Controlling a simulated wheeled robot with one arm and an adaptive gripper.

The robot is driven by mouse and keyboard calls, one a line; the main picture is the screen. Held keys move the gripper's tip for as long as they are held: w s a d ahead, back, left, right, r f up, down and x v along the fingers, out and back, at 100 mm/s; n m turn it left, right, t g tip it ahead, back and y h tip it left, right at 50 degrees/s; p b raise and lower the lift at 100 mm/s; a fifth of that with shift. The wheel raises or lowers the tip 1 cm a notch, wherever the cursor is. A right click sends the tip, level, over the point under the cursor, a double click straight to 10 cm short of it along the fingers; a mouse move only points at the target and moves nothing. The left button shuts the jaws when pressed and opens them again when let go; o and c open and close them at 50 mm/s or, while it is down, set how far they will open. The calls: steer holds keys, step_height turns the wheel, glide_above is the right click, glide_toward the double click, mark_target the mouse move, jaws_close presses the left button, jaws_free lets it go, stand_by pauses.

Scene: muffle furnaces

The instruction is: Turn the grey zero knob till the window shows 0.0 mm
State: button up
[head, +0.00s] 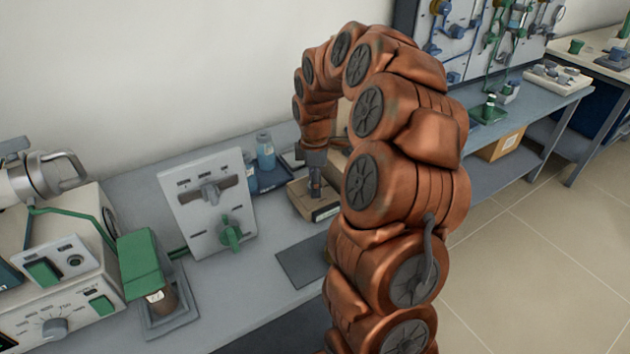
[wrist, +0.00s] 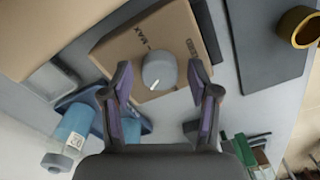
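The grey knob (wrist: 158,70) has a white pointer mark and sits on a tan box (wrist: 185,30) with dark lettering, including MAX, in the wrist view. My gripper (wrist: 160,73) is open, with one finger on each side of the knob and a gap visible on both sides. In the head view my gripper (head: 315,192) points down at the tan box (head: 327,212) on the bench. The knob is hard to make out there behind the fingers.
A dark mat (head: 300,262) lies in front of the box. A blue bottle (head: 265,152) stands behind to the left. A white panel with a green knob (head: 230,232) stands left, beside a furnace unit (head: 60,310).

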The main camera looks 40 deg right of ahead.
steer(key=c, duration=1)
steer(key=shift+m, duration=0.3)
steer(key=m+b, duration=0.2)
steer(key=shift+f+m, duration=0.1)
steer(key=shift+m, duration=0.2)
steer(key=m+b, duration=0.2)
steer(key=m, duration=0.3)
steer(key=shift+m, duration=0.3)
steer(key=m+b, duration=0.1)
steer(key=m, duration=0.3)
steer(key=shift+b, duration=0.4)
steer(key=shift+a+m+b, duration=0.1)
steer(key=shift+m+b, duration=0.25)
steer(key=shift+m, duration=2.15)
